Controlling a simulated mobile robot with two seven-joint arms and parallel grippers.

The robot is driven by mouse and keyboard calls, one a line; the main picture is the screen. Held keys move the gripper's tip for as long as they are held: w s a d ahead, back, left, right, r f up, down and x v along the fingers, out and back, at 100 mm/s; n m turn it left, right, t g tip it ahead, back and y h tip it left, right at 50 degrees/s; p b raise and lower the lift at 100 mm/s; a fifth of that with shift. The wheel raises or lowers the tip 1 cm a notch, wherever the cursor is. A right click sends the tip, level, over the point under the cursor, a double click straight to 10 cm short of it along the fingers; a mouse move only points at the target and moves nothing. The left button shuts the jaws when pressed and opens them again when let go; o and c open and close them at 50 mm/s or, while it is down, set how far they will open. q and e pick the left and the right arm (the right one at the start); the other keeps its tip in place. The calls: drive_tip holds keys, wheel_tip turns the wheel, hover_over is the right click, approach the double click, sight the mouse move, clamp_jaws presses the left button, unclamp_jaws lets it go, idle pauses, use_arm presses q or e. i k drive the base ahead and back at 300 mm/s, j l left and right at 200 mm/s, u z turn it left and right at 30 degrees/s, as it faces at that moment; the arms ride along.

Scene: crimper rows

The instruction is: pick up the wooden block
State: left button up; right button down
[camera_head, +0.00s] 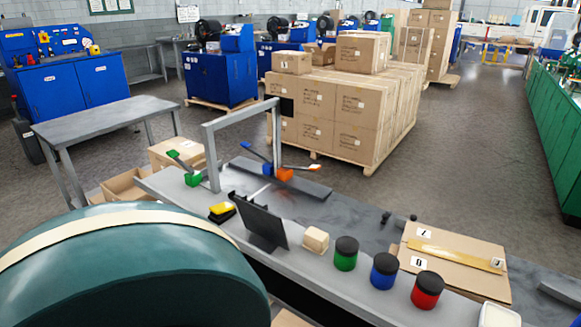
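The wooden block (316,240) is a small, pale tan cube-like piece. It sits on the grey workbench (210,222), between a black upright panel (262,222) on its left and a green jar with a black lid (345,254) on its right. Nothing covers it from this view. Neither of my grippers shows in the head view, so their distance from the block cannot be seen.
Blue (384,271) and red (428,290) jars stand right of the green one. A cardboard sheet (454,281) with a yellow strip lies farther right. A grey frame (209,150) and orange-handled tool (285,173) stand behind. A large teal rounded form (130,270) blocks the lower left.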

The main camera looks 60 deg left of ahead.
sight(315, 240)
drive_tip(key=u, duration=1.6)
